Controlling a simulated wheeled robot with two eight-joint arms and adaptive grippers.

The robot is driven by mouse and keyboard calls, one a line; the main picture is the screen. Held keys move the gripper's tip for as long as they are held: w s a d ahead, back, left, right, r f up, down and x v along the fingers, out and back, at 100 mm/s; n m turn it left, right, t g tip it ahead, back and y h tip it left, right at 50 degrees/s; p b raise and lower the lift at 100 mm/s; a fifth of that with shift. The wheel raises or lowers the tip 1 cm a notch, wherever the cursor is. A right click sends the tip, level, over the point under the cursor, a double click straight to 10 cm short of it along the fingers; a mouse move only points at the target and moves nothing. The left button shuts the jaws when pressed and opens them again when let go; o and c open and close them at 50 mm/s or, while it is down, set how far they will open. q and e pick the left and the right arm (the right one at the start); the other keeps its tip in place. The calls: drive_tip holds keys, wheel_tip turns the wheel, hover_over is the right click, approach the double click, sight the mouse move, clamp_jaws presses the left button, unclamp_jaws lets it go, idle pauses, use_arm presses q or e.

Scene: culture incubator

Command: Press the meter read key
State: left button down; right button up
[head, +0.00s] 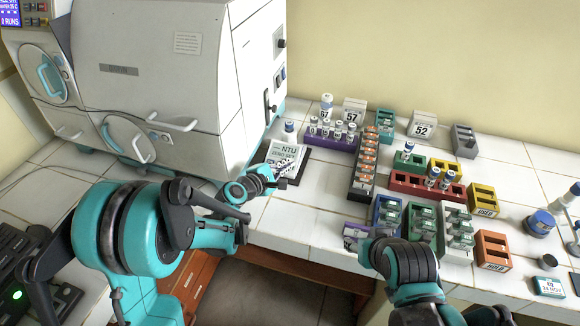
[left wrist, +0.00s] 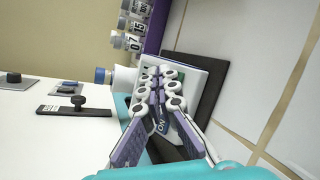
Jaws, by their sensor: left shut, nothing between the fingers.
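The meter (head: 286,152) is a pale box with an NTU label, lying on a dark mat (head: 297,153) near the white machine. My left gripper (head: 284,176) is at the meter's front edge, its fingers shut and empty. In the left wrist view, the fingers (left wrist: 163,76) lie over the meter (left wrist: 204,72) and hide much of its face. A blue key (left wrist: 161,127) marked ON shows between them. I cannot make out the read key or whether the fingertips touch the meter. My right gripper (head: 366,243) is by the front trays, its fingers mostly hidden.
A vial with a blue cap (head: 289,132) is at the back of the meter. A purple vial rack (head: 333,143) and a long dark rack (head: 366,165) stand to the right. The white machine (head: 180,75) closes off the left. White tiles in front of the meter are clear.

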idle(0.8)
use_arm(q)
drive_tip(key=shift+w+f+b, duration=0.2)
drive_tip(key=shift+f+b, duration=0.15)
drive_tip(key=shift+b, duration=0.1)
drive_tip(key=shift+w+d+f+b, duration=0.1)
drive_tip(key=shift+f+b, duration=0.25)
idle(0.4)
drive_tip(key=shift+r, duration=0.15)
drive_tip(key=shift+s+r+p, duration=0.3)
drive_tip(key=shift+r+p, duration=0.2)
drive_tip(key=shift+r, duration=0.1)
drive_tip(key=r+p, duration=0.1)
drive_tip(key=s+r+p, duration=0.1)
drive_tip(key=r, duration=0.1)
drive_tip(key=s+a+r+p, duration=0.1)
drive_tip(key=shift+s+r, duration=0.1)
drive_tip(key=shift+r, duration=0.1)
idle(0.4)
